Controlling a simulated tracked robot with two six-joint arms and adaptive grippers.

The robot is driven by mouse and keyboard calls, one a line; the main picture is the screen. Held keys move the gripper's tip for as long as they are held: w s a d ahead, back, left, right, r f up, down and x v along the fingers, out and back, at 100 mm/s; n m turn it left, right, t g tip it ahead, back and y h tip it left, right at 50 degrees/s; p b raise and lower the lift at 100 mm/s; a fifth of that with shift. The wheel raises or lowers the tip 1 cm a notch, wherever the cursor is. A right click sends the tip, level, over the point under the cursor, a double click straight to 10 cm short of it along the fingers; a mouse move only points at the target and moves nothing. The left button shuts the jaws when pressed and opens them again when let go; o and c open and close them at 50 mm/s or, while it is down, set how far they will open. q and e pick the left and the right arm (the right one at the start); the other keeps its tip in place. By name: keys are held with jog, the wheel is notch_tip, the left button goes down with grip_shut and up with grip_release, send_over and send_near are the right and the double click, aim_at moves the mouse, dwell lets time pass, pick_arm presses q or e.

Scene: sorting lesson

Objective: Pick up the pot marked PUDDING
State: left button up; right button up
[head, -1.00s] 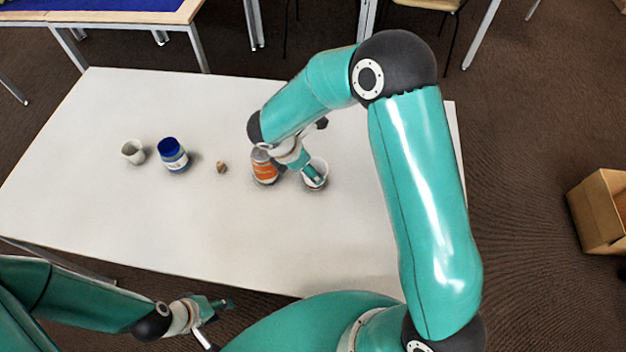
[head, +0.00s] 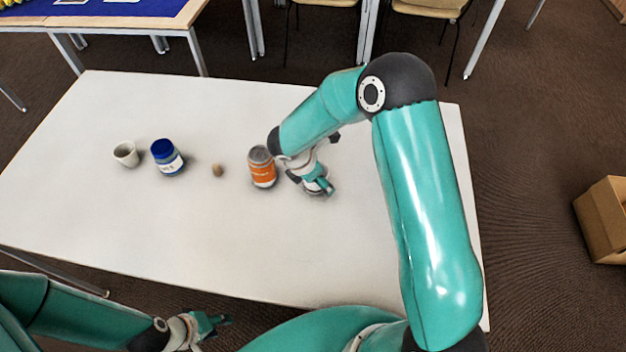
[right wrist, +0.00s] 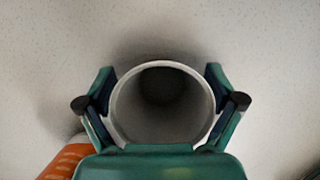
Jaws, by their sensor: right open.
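A pale round pot (right wrist: 163,122), open at the top and empty as far as I can see, stands on the white table. No label on it can be read. My right gripper (right wrist: 160,100) is open, with one finger on each side of the pot. I cannot tell whether the fingers touch it. In the head view my right gripper (head: 318,184) points down and hides most of the pot. My left gripper (head: 212,328) looks open and empty, off the near edge of the table and partly cut off by the frame.
An orange can (head: 262,170) with a grey top stands close left of the pot. The near part of the table (head: 190,235) is clear.

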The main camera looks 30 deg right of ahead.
jog(key=c, duration=0.6)
jog(key=shift+r, duration=0.15)
